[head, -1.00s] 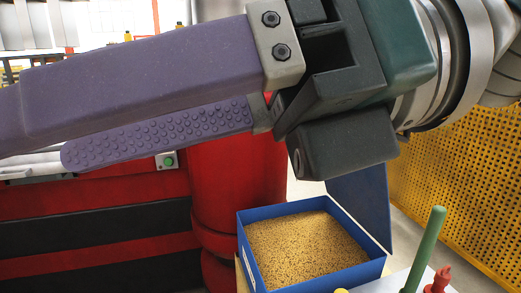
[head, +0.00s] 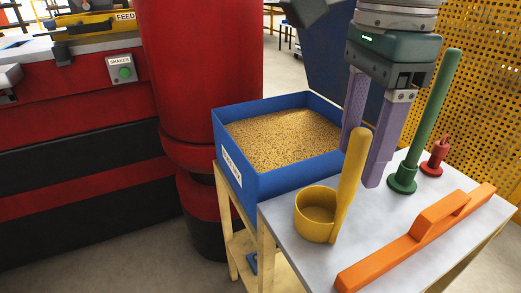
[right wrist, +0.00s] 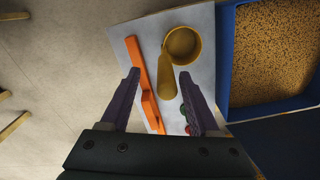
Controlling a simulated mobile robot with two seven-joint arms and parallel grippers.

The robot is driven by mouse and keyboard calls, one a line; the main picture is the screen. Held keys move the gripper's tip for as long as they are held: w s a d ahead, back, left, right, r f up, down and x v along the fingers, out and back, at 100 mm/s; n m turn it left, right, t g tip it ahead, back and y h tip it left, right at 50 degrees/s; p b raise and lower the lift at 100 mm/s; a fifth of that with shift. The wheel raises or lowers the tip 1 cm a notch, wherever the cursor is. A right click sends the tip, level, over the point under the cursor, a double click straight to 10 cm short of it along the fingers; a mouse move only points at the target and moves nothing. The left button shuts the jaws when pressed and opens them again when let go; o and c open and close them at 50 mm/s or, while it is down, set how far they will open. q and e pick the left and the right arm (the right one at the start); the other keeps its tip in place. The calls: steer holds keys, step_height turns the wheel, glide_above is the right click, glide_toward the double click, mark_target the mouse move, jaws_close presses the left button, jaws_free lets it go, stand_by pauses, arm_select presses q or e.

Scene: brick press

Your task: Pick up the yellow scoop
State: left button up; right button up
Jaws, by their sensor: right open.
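The yellow scoop (head: 316,216) stands on the grey table top with its cup at the front left corner and its handle rising up. In the right wrist view the scoop (right wrist: 183,45) lies ahead of the fingers, its handle pointing back toward the gap between them. My right gripper (head: 357,168) is open and empty, its purple fingers pointing down just behind and right of the scoop handle. It also shows in the right wrist view (right wrist: 163,77), with fingers spread apart. My left gripper is not in view.
A blue box of tan granules (head: 240,184) stands behind the scoop. On the table (head: 310,266) are an orange tool (head: 420,236), a green upright handle (head: 434,110) and a red piece (head: 436,158). A yellow perforated panel (head: 490,80) stands at right.

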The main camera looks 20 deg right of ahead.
mark_target(341, 202)
steer(key=f, duration=0.5)
steer(key=shift+w+f, duration=0.35)
steer(key=shift+w, duration=0.05)
jaws_close()
stand_by(0.4)
